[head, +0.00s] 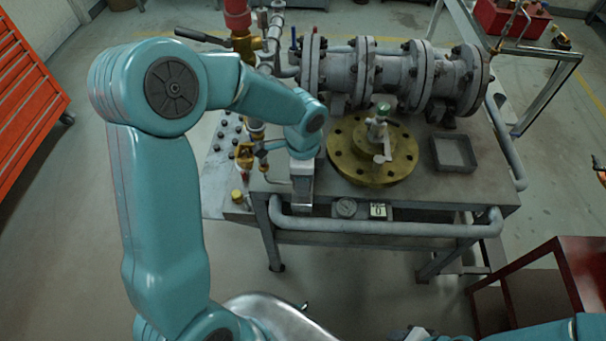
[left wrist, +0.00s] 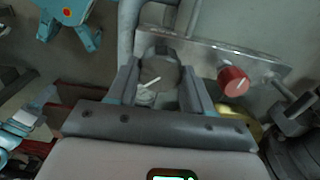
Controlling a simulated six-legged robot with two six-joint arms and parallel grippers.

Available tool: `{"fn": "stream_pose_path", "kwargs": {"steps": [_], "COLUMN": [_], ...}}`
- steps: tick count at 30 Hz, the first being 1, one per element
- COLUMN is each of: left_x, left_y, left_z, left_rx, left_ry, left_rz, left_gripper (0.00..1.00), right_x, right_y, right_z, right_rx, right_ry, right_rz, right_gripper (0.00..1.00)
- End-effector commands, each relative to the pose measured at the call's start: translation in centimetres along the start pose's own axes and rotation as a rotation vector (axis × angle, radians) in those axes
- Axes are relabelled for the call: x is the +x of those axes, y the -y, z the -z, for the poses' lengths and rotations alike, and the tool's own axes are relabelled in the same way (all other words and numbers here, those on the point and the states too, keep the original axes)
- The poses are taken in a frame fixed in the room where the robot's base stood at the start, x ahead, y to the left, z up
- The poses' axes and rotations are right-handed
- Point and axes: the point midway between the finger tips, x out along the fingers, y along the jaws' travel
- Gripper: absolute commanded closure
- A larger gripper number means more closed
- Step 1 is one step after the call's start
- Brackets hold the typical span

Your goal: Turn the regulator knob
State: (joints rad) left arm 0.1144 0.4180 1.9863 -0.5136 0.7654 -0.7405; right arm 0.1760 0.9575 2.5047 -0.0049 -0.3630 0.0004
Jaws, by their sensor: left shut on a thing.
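My left gripper (head: 301,204) reaches down at the front edge of the workbench, left of a round gauge (head: 345,207). In the left wrist view its two fingers (left wrist: 160,88) stand on either side of a round grey knob (left wrist: 158,70) with a white pointer line, which I take as the regulator knob. The gripper is shut on this knob. A red knob (left wrist: 232,80) with a white line sits on the same plate, just right of the fingers. In the head view the arm and gripper hide both knobs. Part of my right arm shows at the bottom right; its gripper is barely visible (head: 412,334).
The workbench (head: 440,195) bears a brass flange (head: 372,165), a flanged grey pipe (head: 395,75), a grey tray (head: 453,153) and several bolts at the left. A small display (head: 378,210) is beside the gauge. A bench rail (head: 390,229) runs along the front.

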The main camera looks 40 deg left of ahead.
Motion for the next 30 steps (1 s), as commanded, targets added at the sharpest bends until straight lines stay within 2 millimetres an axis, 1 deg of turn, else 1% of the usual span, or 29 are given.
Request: {"fn": "stream_pose_path", "kwargs": {"steps": [15,16,17,18,26,29,30], "left_x": [-0.2,-0.2,-0.2,-0.1,-0.1,-0.7,-1.2], "left_y": [0.2,0.2,0.2,0.1,0.1,0.1,0.1], "left_z": [0.0,0.0,0.0,0.0,0.0,0.0,0.0], "left_rx": [0.015,0.015,0.015,0.015,0.015,0.015,0.015], "left_ry": [-0.001,-0.001,-0.001,-0.001,-0.001,-0.001,-0.002], "left_rz": [0.006,0.005,0.005,0.005,0.002,0.004,0.006], "left_gripper": [0.8,0.4,0.3,0.24,0.24,0.24,0.24], "right_x": [-0.1,-0.1,-0.1,-0.1,-0.1,-0.1,-0.1], "right_y": [0.0,0.0,0.0,0.0,0.0,0.0,0.0], "right_z": [0.0,0.0,0.0,0.0,0.0,0.0,0.0], "right_rx": [0.0,0.0,0.0,0.0,0.0,0.0,0.0], "right_ry": [0.0,0.0,0.0,0.0,0.0,0.0,0.0], "right_rz": [0.0,0.0,0.0,0.0,0.0,0.0,0.0], "right_gripper": [0.57,0.57,0.57,0.57,0.57,0.57,0.57]}}
